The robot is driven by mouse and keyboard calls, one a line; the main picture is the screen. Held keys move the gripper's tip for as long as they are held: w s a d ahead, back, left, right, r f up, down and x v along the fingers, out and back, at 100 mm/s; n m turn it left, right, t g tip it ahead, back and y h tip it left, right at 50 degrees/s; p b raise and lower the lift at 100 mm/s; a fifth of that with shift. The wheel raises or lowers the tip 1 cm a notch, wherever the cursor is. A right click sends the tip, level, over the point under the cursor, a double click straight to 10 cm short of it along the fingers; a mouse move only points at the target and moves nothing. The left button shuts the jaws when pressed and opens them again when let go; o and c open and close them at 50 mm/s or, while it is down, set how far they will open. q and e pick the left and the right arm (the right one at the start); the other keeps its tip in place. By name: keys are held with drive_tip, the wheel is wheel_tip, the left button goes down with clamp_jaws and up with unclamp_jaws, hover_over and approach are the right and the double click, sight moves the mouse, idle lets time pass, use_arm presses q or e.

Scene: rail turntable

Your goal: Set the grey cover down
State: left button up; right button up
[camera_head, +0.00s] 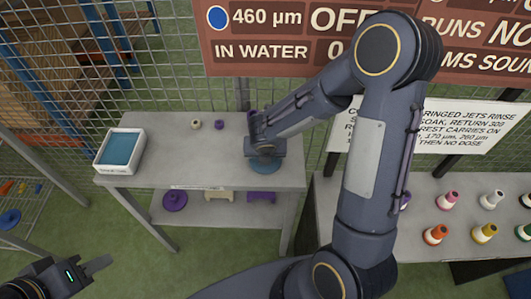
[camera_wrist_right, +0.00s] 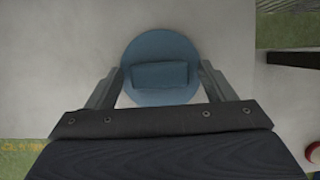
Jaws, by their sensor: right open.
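The cover (camera_head: 265,167) is a round blue-grey disc on the right part of the grey table top (camera_head: 222,170), near its front edge. In the right wrist view the cover (camera_wrist_right: 160,50) shows whole, with a raised rectangular block as its handle. My right gripper (camera_wrist_right: 160,82) is open, with one finger on each side of the handle and a gap at both sides. In the head view my right gripper (camera_head: 265,150) hides part of the disc. My left gripper (camera_head: 98,266) is at the lower left, away from the table; its jaw opening is unclear.
A white tray with a blue inside (camera_head: 119,150) stands at the table's left end. Small cream (camera_head: 195,124) and purple (camera_head: 220,124) pieces sit at the back. A lower shelf holds a purple disc (camera_head: 175,198). Colourful cones stand on the right bench (camera_head: 420,210). Wire mesh is behind.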

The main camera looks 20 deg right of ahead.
drive_tip(key=shift+r, duration=0.45)
drive_tip(key=p+v, duration=0.3)
drive_tip(key=v, duration=0.8)
drive_tip(key=shift+s+r, duration=0.2)
drive_tip(key=shift+s, duration=0.05)
